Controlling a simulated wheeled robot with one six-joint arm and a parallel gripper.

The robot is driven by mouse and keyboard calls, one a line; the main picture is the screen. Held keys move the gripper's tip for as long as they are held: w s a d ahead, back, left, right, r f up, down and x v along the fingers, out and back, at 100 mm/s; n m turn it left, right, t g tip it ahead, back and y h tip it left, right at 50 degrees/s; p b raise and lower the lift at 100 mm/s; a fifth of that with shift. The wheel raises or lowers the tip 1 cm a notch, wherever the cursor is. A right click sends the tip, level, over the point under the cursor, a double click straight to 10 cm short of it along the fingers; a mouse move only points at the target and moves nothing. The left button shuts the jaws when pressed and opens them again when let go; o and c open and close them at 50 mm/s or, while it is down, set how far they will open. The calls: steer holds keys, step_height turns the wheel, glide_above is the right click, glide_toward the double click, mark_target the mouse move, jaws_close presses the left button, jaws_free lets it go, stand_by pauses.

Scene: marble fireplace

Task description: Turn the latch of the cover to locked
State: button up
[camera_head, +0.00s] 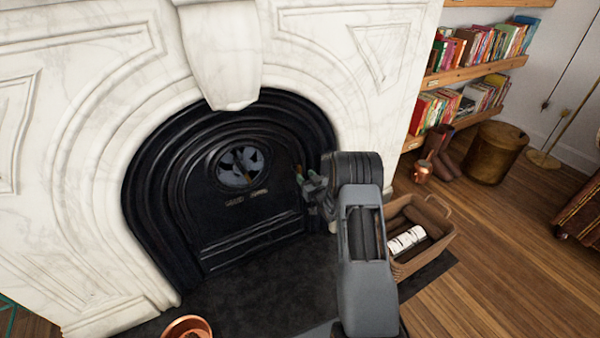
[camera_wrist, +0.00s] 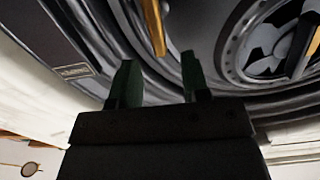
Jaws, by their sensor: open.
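The black fireplace cover (camera_head: 240,222) stands closed-looking in the arched opening of the white marble surround. A brass-coloured bar (camera_wrist: 153,25), which looks like the latch, shows in the wrist view; in the head view a small brass spot (camera_head: 298,168) shows at the cover's right edge. My gripper (camera_head: 306,177) is open at that right edge. In the wrist view its two green fingertips (camera_wrist: 158,82) are apart, with the bar just beyond the gap between them and apparently not gripped. The bar's mount is out of the wrist view, and my arm hides part of the cover's right side.
A round vent (camera_head: 240,166) with a brass handle sits in the cover's upper middle. The dark hearth (camera_head: 235,300) is mostly clear.

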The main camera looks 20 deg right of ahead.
mark_target(301, 170)
steer(key=shift+w+a+f+b, duration=0.1)
steer(key=shift+w+b, duration=0.2)
steer(key=shift+w, duration=1.15)
steer(key=shift+w+a+f+b, duration=0.1)
steer(key=shift+w+b, duration=0.2)
steer(key=shift+w, duration=1.15)
steer(key=shift+r, duration=0.1)
jaws_close()
